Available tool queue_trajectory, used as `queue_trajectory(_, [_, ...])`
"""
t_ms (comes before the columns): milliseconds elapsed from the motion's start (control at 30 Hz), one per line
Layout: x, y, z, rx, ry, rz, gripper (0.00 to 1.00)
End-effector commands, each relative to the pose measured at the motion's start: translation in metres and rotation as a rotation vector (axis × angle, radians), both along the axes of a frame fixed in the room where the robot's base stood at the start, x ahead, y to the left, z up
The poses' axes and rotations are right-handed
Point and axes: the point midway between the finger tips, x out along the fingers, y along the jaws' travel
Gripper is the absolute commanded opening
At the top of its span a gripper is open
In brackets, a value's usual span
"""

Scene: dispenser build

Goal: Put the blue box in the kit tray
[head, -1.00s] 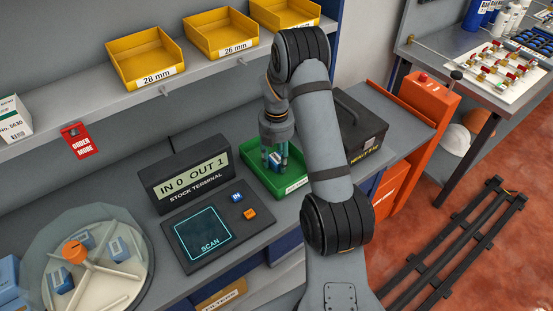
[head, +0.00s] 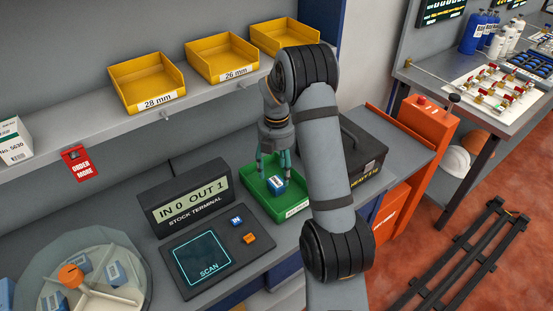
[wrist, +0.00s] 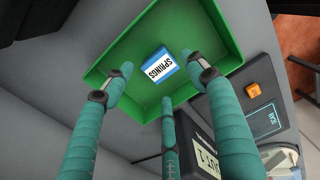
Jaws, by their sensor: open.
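The blue box (head: 276,184) lies inside the green kit tray (head: 257,195) on the counter. In the wrist view the blue box (wrist: 160,66) shows a white label reading SPRINGS and rests on the floor of the green tray (wrist: 218,28). My gripper (head: 273,172) is above the tray with its teal fingers spread. In the wrist view my gripper (wrist: 160,88) is open, its fingers apart from the box, and nothing is held.
A stock terminal (head: 186,192) reading IN 0 OUT 1 and a scan pad (head: 207,255) stand left of the tray. A dark case (head: 365,150) is behind my arm. A round dispenser (head: 90,285) with blue boxes is at lower left. Yellow bins (head: 148,82) line the shelf.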

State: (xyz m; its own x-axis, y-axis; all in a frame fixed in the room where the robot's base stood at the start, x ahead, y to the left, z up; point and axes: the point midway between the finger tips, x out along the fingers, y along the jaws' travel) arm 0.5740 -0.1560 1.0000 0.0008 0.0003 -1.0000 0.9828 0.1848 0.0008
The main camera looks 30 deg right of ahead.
Motion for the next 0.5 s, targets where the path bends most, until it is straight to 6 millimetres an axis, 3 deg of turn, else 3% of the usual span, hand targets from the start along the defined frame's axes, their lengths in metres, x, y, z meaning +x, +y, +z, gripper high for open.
queue_trajectory(200, [0.001, 0.000, 0.043, -0.001, -0.003, 0.001, 0.57])
queue_trajectory(500, [0.000, 0.000, 0.063, -0.001, 0.000, 0.001, 0.57])
